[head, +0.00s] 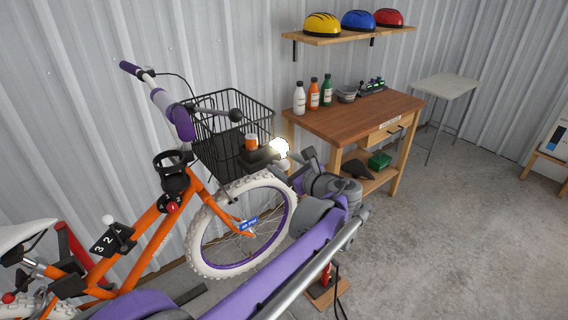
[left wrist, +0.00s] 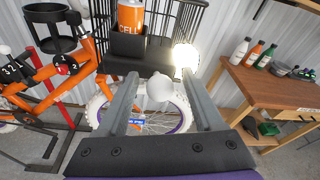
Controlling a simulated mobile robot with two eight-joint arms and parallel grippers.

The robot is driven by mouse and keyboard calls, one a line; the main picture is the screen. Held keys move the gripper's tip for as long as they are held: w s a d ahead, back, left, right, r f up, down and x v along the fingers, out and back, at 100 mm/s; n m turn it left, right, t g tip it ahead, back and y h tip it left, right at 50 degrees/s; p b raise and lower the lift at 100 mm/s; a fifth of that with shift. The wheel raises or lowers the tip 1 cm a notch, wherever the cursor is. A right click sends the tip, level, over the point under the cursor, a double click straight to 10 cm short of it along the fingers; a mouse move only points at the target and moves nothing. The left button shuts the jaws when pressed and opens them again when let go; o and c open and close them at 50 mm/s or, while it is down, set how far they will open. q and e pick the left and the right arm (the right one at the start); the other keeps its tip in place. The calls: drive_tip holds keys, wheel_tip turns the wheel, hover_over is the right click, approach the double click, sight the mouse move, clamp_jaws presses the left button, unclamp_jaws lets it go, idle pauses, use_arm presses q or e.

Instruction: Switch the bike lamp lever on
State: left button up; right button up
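The orange bike (head: 142,235) stands at the left with a black wire basket (head: 215,125) on its front. The bike lamp (head: 278,149) glows bright white at the front of the basket; it also shows in the left wrist view (left wrist: 186,56). A pale round lever knob (left wrist: 160,87) sits below the lamp housing, between my left fingers in that view. My left gripper (head: 298,168) is close in front of the lamp. Its fingers (left wrist: 165,90) are apart, with visible gaps beside the knob. My right gripper is not in view.
An orange cell (head: 251,142) sits in a black holder behind the lamp. A wooden workbench (head: 345,120) with bottles stands at the right, under a shelf (head: 350,36) of helmets. The concrete floor (head: 450,230) at the right is clear.

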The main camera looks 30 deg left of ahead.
use_arm(q)
drive_tip(key=v, duration=1)
drive_tip(key=shift+s+d+b, duration=0.15)
drive_tip(key=shift+d+b, duration=0.2)
drive_tip(key=shift+d, duration=0.05)
drive_tip(key=s+a+f+n+g+h, duration=0.25)
drive_tip(key=s+f+n+h, duration=0.6)
drive_tip(key=s+f, duration=0.6)
drive_tip(key=s+d+f+n+h+p, duration=0.1)
drive_tip(key=s+d+f+n+h, duration=0.4)
drive_tip(key=n, duration=0.6)
drive_tip(key=s+d+f, duration=0.2)
drive_tip(key=s+f, duration=0.1)
drive_tip(key=s, duration=0.1)
drive_tip(key=shift+s+d+f+n+t, duration=0.15)
drive_tip(key=shift+d+f+n+t, duration=0.2)
drive_tip(key=shift+d, duration=0.05)
drive_tip(key=shift+h, duration=0.25)
